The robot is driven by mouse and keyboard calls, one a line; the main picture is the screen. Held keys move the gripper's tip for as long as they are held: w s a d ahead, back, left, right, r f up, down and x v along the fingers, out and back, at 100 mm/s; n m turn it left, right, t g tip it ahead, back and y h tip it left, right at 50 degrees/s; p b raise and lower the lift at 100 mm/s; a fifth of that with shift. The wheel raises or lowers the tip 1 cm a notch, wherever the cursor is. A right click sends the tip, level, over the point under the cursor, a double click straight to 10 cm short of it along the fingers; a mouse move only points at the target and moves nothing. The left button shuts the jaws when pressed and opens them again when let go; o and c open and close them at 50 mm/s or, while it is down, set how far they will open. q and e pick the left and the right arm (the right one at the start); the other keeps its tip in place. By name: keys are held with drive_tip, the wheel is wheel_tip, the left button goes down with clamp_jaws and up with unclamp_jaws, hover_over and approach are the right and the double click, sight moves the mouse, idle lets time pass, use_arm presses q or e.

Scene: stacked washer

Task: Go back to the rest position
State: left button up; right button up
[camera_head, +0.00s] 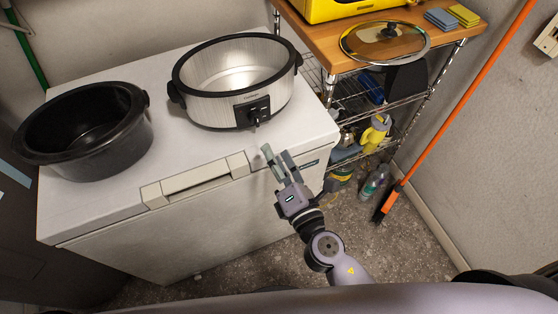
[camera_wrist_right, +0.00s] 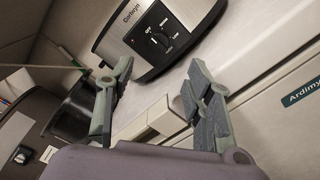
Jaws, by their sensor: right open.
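My right gripper (camera_head: 278,158) is open and empty, in front of the white chest freezer (camera_head: 225,198) near the right end of its lid handle. In the right wrist view its two fingers (camera_wrist_right: 160,95) stand apart with nothing between them. My left gripper shows in neither view. A slow cooker base (camera_head: 198,95) with a silver body and black rim stands on the freezer lid. Its control panel with a knob (camera_wrist_right: 155,38) faces the gripper in the right wrist view. The gripper looks apart from it.
A black pot (camera_head: 85,140) stands on the freezer's left part. To the right, a wire shelf unit (camera_head: 350,90) has a wooden top holding a glass lid (camera_head: 385,40), sponges (camera_head: 464,15) and a yellow appliance (camera_head: 335,8). An orange-handled broom (camera_head: 450,110) leans by the right wall.

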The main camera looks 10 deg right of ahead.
drive_tip(key=shift+s+d, duration=0.2)
drive_tip(key=shift+s, duration=0.4)
drive_tip(key=s+d+f+m+g+h, duration=0.1)
drive_tip(key=s+d+f+m+g, duration=0.25)
drive_tip(key=f, duration=0.85)
drive_tip(key=s+d+f+m+g+h, duration=0.2)
drive_tip(key=d+f+m, duration=0.25)
drive_tip(key=f, duration=0.75)
drive_tip(key=s+d+f+m+g+h, duration=0.1)
drive_tip(key=s+d+f+m+g, duration=0.25)
drive_tip(key=f, duration=0.85)
drive_tip(key=s+d+f+m+g, duration=0.2)
drive_tip(key=s+f+m, duration=0.2)
drive_tip(key=s, duration=0.4)
drive_tip(key=s+d+f+m+g+h, duration=0.1)
drive_tip(key=s+d+f+m+g, duration=0.1)
drive_tip(key=s+f+m, duration=0.3)
drive_tip(key=s+d+f+m+g, duration=0.3)
drive_tip(key=s+d+f+m, duration=0.1)
drive_tip(key=s, duration=0.8)
wheel_tip(320, 180, down, 3)
drive_tip(key=shift+d+r+m+h, duration=0.15)
drive_tip(key=shift+m+h, duration=0.15)
drive_tip(key=shift+m, duration=0.15)
